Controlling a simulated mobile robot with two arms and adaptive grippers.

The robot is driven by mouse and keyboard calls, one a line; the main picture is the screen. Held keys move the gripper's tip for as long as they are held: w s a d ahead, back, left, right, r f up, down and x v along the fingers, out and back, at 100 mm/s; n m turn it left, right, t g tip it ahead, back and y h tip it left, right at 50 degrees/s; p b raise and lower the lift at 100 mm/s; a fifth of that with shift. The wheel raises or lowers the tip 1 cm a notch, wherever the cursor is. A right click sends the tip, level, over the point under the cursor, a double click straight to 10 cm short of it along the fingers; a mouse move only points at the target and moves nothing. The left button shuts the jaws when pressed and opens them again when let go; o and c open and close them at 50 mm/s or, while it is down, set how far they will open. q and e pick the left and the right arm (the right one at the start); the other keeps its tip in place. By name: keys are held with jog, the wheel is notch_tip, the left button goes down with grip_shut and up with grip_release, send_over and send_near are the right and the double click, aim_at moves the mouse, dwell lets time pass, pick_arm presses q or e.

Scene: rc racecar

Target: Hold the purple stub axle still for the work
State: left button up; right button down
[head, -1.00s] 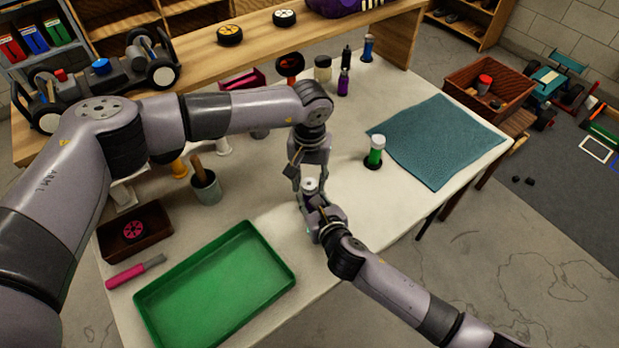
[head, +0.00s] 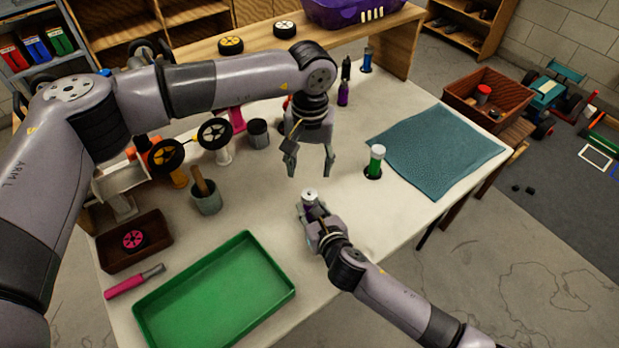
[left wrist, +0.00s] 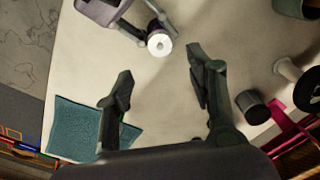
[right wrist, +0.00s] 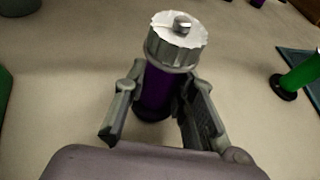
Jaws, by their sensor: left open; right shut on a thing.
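The purple stub axle (right wrist: 156,88) stands upright in the right wrist view, with a grey ridged nut with a white top (right wrist: 177,42) on its upper end. My right gripper (head: 313,212) is shut around its purple shaft. In the head view the white-topped nut (head: 309,196) shows above my right gripper. My left gripper (head: 309,170) is open and empty, above and behind the axle. In the left wrist view the nut (left wrist: 159,44) lies beyond the open fingers of my left gripper (left wrist: 158,88), apart from them.
A green-bodied post with a white cap (head: 375,162) stands right of my grippers, near a teal mat (head: 437,143). A green tray (head: 215,290) lies front left. A grey cup (head: 206,199) and a dark grey cylinder (head: 258,133) stand left. The table between is clear.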

pick_arm(q)
jog(key=shift+r, duration=1.45)
pick_arm(e)
jog(key=c, duration=1.2)
grip_release()
jog(key=shift+c, duration=0.2)
jog(key=shift+s+d, duration=0.1)
jog(key=v, duration=1.1)
jog(key=shift+s+d+r, duration=0.15)
jog(key=shift+s+r, duration=0.05)
jog(key=shift+s, duration=0.1)
